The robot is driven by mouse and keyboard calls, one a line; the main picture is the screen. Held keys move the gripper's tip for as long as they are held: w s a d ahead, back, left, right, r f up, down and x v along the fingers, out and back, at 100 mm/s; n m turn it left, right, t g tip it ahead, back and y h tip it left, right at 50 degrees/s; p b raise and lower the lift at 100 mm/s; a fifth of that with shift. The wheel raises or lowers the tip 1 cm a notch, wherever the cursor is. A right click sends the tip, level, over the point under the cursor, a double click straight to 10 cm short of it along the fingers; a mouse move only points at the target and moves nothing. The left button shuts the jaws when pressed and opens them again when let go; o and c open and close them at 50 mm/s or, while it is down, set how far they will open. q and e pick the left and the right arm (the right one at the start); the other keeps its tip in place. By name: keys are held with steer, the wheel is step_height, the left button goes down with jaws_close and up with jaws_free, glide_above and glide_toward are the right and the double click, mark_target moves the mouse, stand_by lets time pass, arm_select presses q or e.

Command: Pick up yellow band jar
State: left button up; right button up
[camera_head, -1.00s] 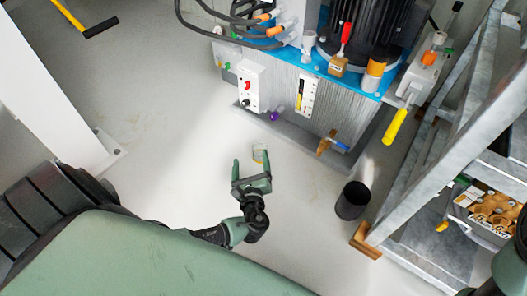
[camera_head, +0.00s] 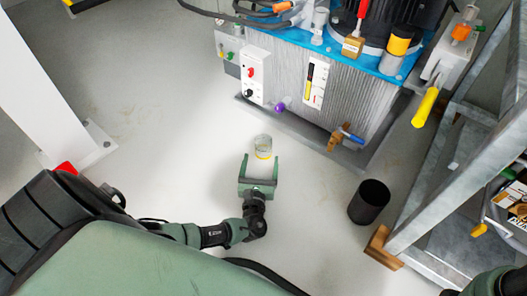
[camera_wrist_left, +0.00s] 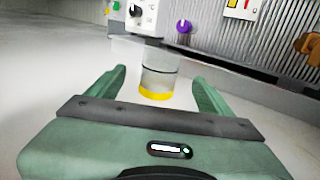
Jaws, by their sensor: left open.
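The yellow band jar (camera_head: 263,146) is a small clear jar with a yellow band around its lower part. It stands upright on the pale floor in front of the machine. In the left wrist view the jar (camera_wrist_left: 158,82) is ahead of the fingers, near the middle between them. My left gripper (camera_head: 260,166) is open and empty, with its fingertips just short of the jar; it also shows in the left wrist view (camera_wrist_left: 160,85). My right gripper is not in view; only a bit of green arm shows at the lower right corner.
The grey pump cabinet (camera_head: 300,85) with knobs and a brown-and-blue valve (camera_head: 345,138) stands behind the jar. A black bin (camera_head: 369,202) is to the right, beside a metal stair frame (camera_head: 440,190). A white post (camera_head: 50,90) is at left. The floor around the jar is clear.

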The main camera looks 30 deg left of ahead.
mark_target(263, 152)
arm_select(q)
steer(key=b+x, duration=0.3)
steer(key=x, duration=0.2)
steer(key=shift+f, duration=0.2)
steer(key=shift+w+a+r, duration=0.15)
steer(key=shift+w+a, duration=0.05)
steer(key=shift+w, duration=0.35)
steer(key=shift+r, duration=0.1)
steer(key=c, duration=1.5)
steer(key=shift+o, duration=0.2)
steer(key=shift+r, duration=0.1)
